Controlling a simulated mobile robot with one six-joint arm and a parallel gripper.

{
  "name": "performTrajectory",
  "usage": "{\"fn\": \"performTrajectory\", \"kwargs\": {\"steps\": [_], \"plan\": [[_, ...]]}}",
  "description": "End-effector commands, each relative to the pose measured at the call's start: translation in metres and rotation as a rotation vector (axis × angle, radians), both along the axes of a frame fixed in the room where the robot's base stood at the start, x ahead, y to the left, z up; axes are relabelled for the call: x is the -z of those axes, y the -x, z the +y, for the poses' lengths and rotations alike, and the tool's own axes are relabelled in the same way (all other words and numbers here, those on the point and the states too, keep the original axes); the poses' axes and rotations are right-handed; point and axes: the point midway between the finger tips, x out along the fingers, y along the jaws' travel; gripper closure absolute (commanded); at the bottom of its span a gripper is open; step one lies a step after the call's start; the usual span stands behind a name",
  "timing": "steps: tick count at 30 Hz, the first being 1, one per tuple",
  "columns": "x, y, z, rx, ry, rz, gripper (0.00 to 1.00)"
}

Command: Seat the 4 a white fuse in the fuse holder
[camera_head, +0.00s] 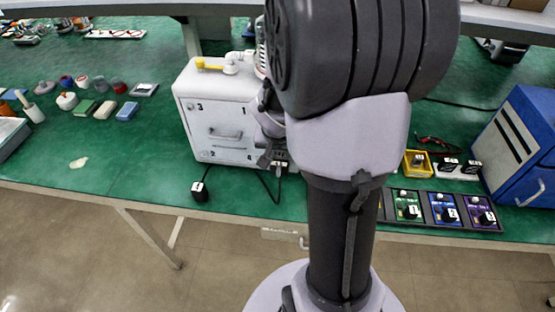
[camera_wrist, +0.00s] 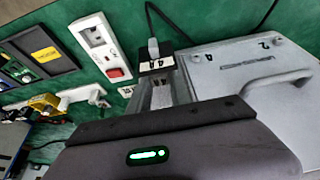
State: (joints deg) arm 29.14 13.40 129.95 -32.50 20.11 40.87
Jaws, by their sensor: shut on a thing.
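My gripper (camera_wrist: 160,80) is shut on a dark block with a white 4 A label, which I take to be the fuse (camera_wrist: 157,65), at its fingertips. A grey cable end shows just behind the block; I cannot tell whether they touch. To its left in the wrist view, apart from it, a white unit with a recess and a red switch lies on the green bench; it looks like the fuse holder (camera_wrist: 97,40). In the head view my gripper (camera_head: 275,160) is at the cabinet's front right, and my arm hides the white unit.
The white numbered cabinet (camera_head: 222,118) stands close beside my gripper, also in the wrist view (camera_wrist: 240,65). A black cable loops beside it. A tray of coloured numbered modules (camera_head: 440,212), a yellow bin (camera_head: 416,163) and a blue box (camera_head: 520,150) stand to the right.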

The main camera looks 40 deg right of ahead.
Motion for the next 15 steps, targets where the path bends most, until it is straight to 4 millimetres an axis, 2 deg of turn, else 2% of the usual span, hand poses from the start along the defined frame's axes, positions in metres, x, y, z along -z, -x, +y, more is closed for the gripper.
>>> {"fn": "performTrajectory", "kwargs": {"steps": [12,13,15], "plan": [[0.006,-0.0004,0.0002,0.0,0.0,-0.001,1.0],[0.0048,-0.0003,0.0002,0.0,0.0,-0.001,0.7],[0.0043,-0.0003,0.0002,0.0,0.0,-0.001,0.56]]}}
